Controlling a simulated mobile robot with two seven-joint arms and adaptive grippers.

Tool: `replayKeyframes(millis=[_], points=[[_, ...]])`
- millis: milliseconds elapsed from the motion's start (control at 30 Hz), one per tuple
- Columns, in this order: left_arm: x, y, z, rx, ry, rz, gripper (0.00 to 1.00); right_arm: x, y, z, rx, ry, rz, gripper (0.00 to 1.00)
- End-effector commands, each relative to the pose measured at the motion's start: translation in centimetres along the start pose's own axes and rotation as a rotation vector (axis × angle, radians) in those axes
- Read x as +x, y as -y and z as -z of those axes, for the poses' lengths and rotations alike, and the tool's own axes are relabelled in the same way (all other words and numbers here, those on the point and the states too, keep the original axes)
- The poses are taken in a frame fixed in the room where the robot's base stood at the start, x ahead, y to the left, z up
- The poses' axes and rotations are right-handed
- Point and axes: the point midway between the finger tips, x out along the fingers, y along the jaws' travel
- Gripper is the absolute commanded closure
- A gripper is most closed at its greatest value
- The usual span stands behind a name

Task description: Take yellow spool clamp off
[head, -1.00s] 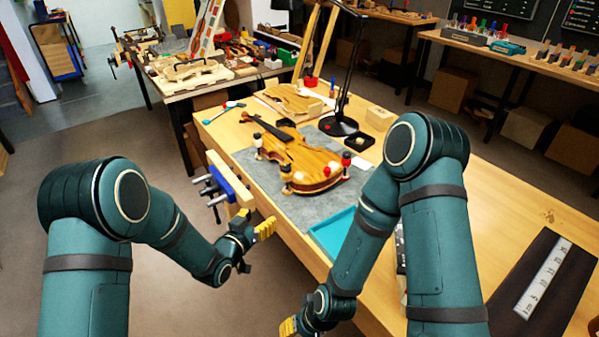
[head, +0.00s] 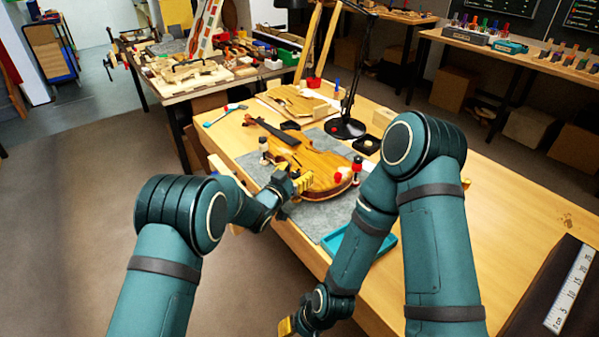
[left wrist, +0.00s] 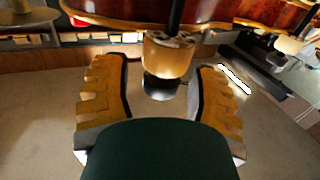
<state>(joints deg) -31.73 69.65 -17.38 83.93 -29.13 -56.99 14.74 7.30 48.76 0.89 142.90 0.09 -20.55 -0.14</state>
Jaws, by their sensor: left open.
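The violin (head: 308,162) lies on a grey mat (head: 335,215) on the bench with spool clamps at its edge. My left gripper (head: 297,183) is at the violin's near-left edge. In the left wrist view its two yellow fingers are open, one on each side of an amber-yellow spool clamp (left wrist: 168,56) below the violin's edge, with visible gaps between. In the head view this clamp is hidden behind the gripper. A pale clamp with a dark top (head: 264,150) and a red-and-white clamp (head: 357,167) stand elsewhere on the edge. My right gripper (head: 287,327) is low at the bottom, its jaws unclear.
A teal tray (head: 378,250) lies at the mat's near corner, partly behind my right arm. A black lamp (head: 345,127) stands behind the violin. A dark board with a ruler (head: 570,290) lies at the right. The bench's right middle is clear.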

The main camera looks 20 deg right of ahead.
Motion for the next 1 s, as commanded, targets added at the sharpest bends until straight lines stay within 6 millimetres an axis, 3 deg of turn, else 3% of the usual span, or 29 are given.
replayKeyframes(millis=[200, 500, 533, 600, 700, 1000], points=[[1.31, -0.06, -0.01, 0.000, 0.000, 0.000, 0.41, 0.21, -0.07, 0.03, 0.000, -0.001, 0.000, 0.53], [1.43, -0.05, 0.02, -0.001, 0.000, 0.000, 0.41, 0.20, -0.06, 0.03, 0.000, -0.001, 0.000, 0.53], [1.42, -0.05, 0.02, -0.001, 0.000, 0.000, 0.46, 0.20, -0.06, 0.03, 0.000, -0.001, 0.000, 0.53], [1.42, -0.04, 0.02, -0.001, 0.000, 0.000, 0.71, 0.20, -0.06, 0.03, 0.000, -0.001, 0.000, 0.53], [1.41, -0.04, 0.02, -0.001, 0.000, 0.000, 1.00, 0.20, -0.07, 0.02, 0.000, -0.001, 0.000, 0.53], [1.37, -0.03, -0.05, -0.001, 0.002, 0.001, 1.00, 0.20, -0.07, 0.02, 0.000, -0.001, 0.000, 0.53]])
